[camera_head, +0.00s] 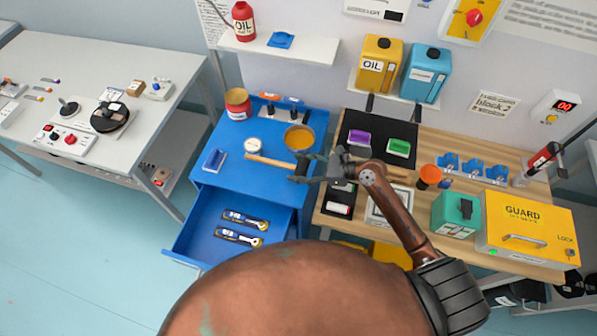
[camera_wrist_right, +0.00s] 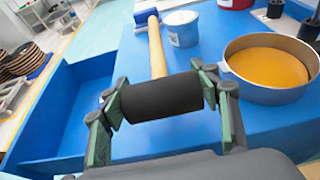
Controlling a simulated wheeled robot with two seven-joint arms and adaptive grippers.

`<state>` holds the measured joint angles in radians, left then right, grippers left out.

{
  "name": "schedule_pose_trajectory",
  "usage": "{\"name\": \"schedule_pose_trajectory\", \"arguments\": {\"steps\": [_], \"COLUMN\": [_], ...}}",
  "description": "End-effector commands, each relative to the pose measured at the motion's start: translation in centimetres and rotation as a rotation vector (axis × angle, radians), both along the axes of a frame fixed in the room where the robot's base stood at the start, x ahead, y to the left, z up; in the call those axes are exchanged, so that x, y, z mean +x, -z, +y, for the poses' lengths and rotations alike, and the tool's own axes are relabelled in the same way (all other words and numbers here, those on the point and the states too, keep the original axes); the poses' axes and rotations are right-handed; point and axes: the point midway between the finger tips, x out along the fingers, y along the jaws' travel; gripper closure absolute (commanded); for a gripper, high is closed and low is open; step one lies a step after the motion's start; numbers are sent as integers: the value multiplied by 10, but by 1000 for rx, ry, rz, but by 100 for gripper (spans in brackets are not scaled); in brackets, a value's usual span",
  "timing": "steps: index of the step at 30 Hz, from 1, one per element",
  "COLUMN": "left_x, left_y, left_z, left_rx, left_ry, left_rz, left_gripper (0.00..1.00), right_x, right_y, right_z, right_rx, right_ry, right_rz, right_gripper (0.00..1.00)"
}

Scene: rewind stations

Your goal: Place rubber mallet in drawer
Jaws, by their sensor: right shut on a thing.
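The rubber mallet has a tan wooden handle (camera_head: 268,161) and a black head (camera_wrist_right: 162,97). My right gripper (camera_head: 306,168) is shut on the black head, with a finger at each end of it in the wrist view. In the head view the mallet is over the right part of the blue cabinet top, its handle pointing left. The blue drawer (camera_head: 190,236) is pulled open below the cabinet top, left of and nearer than the gripper. It also shows at the left in the wrist view (camera_wrist_right: 50,165). My left gripper is not in view.
Two wrench-like tools (camera_head: 244,228) lie in the drawer, with bare floor to their left. The blue cabinet top (camera_head: 222,181) holds a pan of orange stuff (camera_head: 299,138), a white tub (camera_head: 253,145), a red can (camera_head: 237,103) and a blue item (camera_head: 214,160). A wooden workbench stands right.

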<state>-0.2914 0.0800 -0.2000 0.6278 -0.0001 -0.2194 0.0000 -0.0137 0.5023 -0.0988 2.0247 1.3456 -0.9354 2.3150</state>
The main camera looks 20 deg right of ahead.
Motion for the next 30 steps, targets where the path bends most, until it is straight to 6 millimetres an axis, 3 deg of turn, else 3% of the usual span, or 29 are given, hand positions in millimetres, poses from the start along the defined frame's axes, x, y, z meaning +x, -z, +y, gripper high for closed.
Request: {"name": "schedule_pose_trajectory", "arguments": {"steps": [7, 13, 24, 25, 30], "left_x": [-11, -19, -15, -15, -12], "left_y": [4, 8, 6, 6, 6], "left_z": [1, 1, 1, 1, 1], "left_rx": [1, 2, 1, 1, 1], "left_ry": [-2, -4, -3, -3, -2], "left_rz": [14, 24, 20, 19, 16], "left_gripper": [60, 60, 60, 60, 60], "right_x": [11, 10, 9, 9, 9], "right_y": [12, 40, 44, 44, 44], "right_z": [-3, -3, -3, -3, -3], "right_rx": [3, 2, 2, 1, 1], "right_ry": [0, 1, 0, -1, -1], "right_rz": [-1, 2, 0, 1, 1], "right_gripper": [82, 82, 82, 41, 29]}}
